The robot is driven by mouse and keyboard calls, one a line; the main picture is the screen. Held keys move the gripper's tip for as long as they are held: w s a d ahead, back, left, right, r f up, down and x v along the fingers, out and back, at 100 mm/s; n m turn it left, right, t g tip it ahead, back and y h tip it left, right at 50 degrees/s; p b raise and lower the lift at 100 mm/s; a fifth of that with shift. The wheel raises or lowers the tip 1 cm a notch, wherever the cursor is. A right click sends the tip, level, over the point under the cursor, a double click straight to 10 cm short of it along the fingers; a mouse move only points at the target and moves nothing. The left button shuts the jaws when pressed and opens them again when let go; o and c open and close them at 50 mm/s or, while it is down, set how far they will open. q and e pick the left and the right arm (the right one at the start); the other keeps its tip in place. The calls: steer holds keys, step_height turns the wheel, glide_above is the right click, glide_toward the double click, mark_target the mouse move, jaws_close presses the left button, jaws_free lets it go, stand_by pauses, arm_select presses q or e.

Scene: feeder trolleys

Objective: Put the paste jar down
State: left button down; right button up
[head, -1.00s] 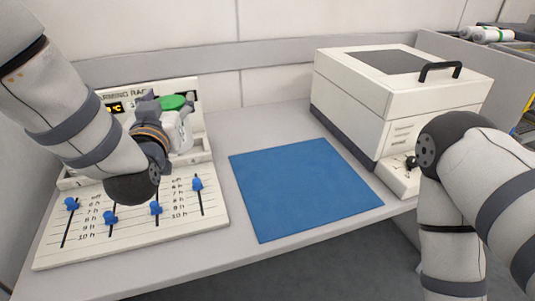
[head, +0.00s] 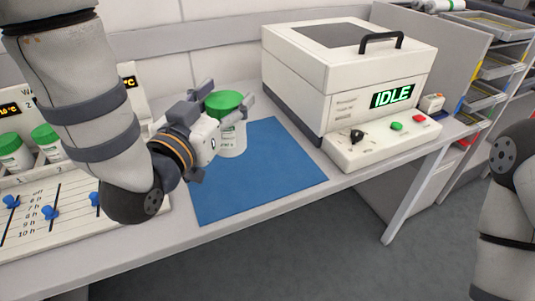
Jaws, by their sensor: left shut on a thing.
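The paste jar (head: 234,139) is white with a green lid and stands about upright. My left gripper (head: 229,108) is shut on it, with the fingers around it near the lid. The jar is at the back left part of the blue mat (head: 262,178) in the picture. I cannot tell whether its base touches the mat. My right gripper is out of view; only part of my right arm shows at the right edge.
The warming rack (head: 75,190) with sliders and more green-lidded jars (head: 12,152) is at the left, partly behind my left arm. A white machine (head: 345,85) reading IDLE stands right of the mat. The front and right of the mat are bare. Shelves with trays stand far right.

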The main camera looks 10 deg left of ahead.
arm_select(q)
steer(key=w+a+f+b, duration=0.2)
steer(key=w+f+b, duration=0.1)
steer(key=w+f, duration=1)
steer(key=shift+w, duration=0.4)
steer(key=c, duration=0.6)
jaws_free()
steer(key=shift+f, duration=0.15)
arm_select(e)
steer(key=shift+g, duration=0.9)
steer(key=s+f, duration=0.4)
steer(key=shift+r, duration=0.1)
arm_select(q)
steer(key=s, duration=0.4)
steer(key=s+a+p, duration=0.1)
steer(key=s, duration=0.3)
steer(key=s+a, duration=0.1)
steer(key=s, duration=0.3)
steer(key=shift+a+r, duration=0.2)
steer(key=shift+a, duration=0.05)
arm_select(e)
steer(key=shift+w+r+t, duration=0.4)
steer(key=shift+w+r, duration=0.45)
